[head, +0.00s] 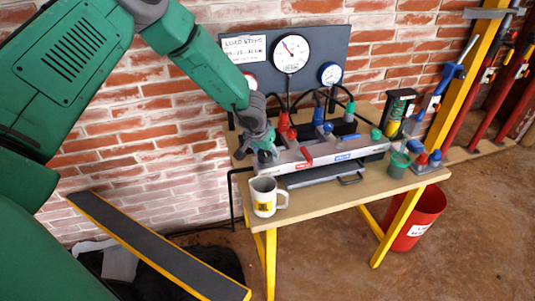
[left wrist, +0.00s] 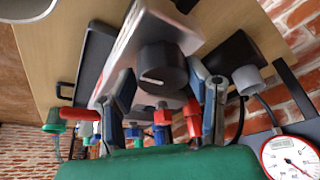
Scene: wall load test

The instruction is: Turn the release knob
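The release knob (left wrist: 163,68) is round and black with a short white mark on its face. It sits on the near end of the pale manifold block (head: 335,155). In the left wrist view it lies between the two fingers of my left gripper (left wrist: 162,92), with a finger on each side. The fingers look spread, and I cannot tell whether they touch the knob. In the head view my left gripper (head: 265,152) is at the block's left end and hides the knob. My right gripper is not in view.
A white mug (head: 264,197) stands on the bench (head: 320,199) just in front of my left gripper. Red and blue fittings, hoses and a gauge panel (head: 256,49) are behind the block. A green cup (head: 398,165) is at right. A red bucket (head: 417,215) stands below.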

